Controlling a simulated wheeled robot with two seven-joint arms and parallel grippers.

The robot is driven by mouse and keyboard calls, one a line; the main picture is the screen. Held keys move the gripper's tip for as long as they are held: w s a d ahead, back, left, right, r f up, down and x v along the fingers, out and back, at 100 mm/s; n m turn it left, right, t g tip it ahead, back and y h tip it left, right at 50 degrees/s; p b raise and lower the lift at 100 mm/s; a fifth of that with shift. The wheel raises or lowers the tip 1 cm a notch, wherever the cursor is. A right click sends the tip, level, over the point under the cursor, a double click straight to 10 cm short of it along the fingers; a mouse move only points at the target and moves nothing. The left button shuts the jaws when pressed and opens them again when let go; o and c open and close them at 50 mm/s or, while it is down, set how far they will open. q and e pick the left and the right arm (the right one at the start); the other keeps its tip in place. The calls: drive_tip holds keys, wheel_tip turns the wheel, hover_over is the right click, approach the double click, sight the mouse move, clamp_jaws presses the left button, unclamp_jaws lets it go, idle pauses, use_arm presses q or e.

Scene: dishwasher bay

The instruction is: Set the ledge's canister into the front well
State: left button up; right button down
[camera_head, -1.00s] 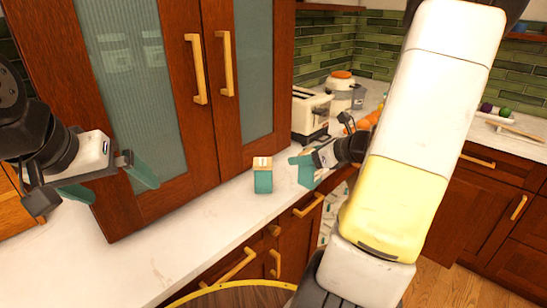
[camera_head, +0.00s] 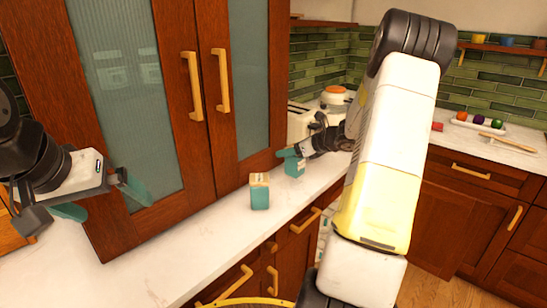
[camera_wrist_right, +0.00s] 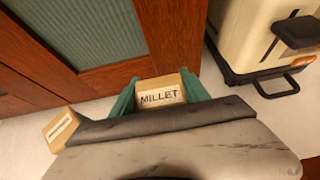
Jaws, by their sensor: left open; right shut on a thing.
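A box-shaped canister (camera_wrist_right: 160,92) with a pale top labelled MILLET sits between the teal fingers of my right gripper (camera_wrist_right: 162,97), which is shut on it. In the head view the same canister (camera_head: 295,169) shows teal below my right gripper (camera_head: 291,160), near the cabinet's right corner. I cannot tell whether it touches the counter. A second teal canister with a pale top (camera_head: 259,192) stands upright on the counter, to the left and nearer; its label is unreadable. My left gripper (camera_head: 100,198) is open and empty before the cabinet. I cannot make out a well.
A cream toaster (camera_wrist_right: 255,38) stands right of the held canister, behind it along the counter. A wooden cabinet with glass doors (camera_head: 120,95) rises behind the counter (camera_head: 170,245). The counter is clear on the left. A tray of coloured balls (camera_head: 500,128) lies far right.

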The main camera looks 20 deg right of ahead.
sight(289, 159)
drive_tip(key=shift+w+f, duration=0.1)
drive_tip(key=shift+f, duration=1.65)
drive_tip(key=shift+f, duration=0.15)
drive_tip(key=c, duration=0.6)
unclamp_jaws()
drive_tip(key=shift+o, duration=0.2)
